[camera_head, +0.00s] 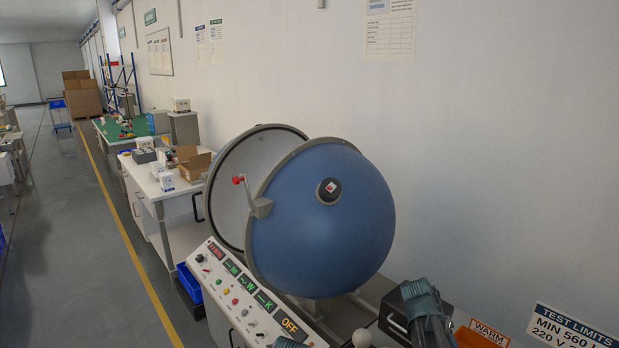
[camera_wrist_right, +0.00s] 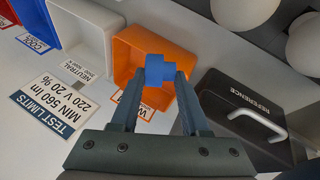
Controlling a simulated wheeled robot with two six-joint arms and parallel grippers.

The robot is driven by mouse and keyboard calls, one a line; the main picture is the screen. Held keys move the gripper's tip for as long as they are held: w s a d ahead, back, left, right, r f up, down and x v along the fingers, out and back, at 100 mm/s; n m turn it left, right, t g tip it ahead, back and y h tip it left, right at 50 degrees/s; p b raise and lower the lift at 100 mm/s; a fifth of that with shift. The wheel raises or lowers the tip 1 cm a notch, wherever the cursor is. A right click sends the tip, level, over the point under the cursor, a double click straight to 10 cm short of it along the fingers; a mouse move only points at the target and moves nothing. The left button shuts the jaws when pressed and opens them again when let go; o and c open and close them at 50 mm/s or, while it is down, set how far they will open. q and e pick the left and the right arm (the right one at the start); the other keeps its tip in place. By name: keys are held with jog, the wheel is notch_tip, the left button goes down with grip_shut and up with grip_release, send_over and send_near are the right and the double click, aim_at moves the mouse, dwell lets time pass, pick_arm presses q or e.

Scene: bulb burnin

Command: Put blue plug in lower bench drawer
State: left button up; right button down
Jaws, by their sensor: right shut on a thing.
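In the right wrist view my right gripper (camera_wrist_right: 157,78) is shut on the blue plug (camera_wrist_right: 158,67), held between the two fingertips. In that view the plug is in front of an orange bin (camera_wrist_right: 128,62); I cannot tell how far above it. In the camera_head view part of my right arm shows at the bottom right, and the plug cannot be made out. I cannot tell which bench drawer is the lower one.
A large open blue sphere (camera_head: 325,225) stands behind a control panel (camera_head: 245,295). A black REFERENCE case (camera_wrist_right: 240,120) lies beside the orange bin, with a white bin (camera_wrist_right: 88,35) on its other side. Pale bulbs (camera_wrist_right: 245,10) are near. The aisle floor (camera_head: 85,250) is clear.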

pick_arm(q)
notch_tip(320, 180, up, 6)
jog(key=p, duration=0.5)
pick_arm(e)
notch_tip(320, 180, up, 6)
notch_tip(320, 180, down, 7)
jog(key=b, duration=0.7)
jog(key=shift+f, duration=0.15)
pick_arm(q)
notch_tip(320, 180, down, 7)
jog(key=shift+f, duration=0.15)
jog(key=shift+s, duration=0.15)
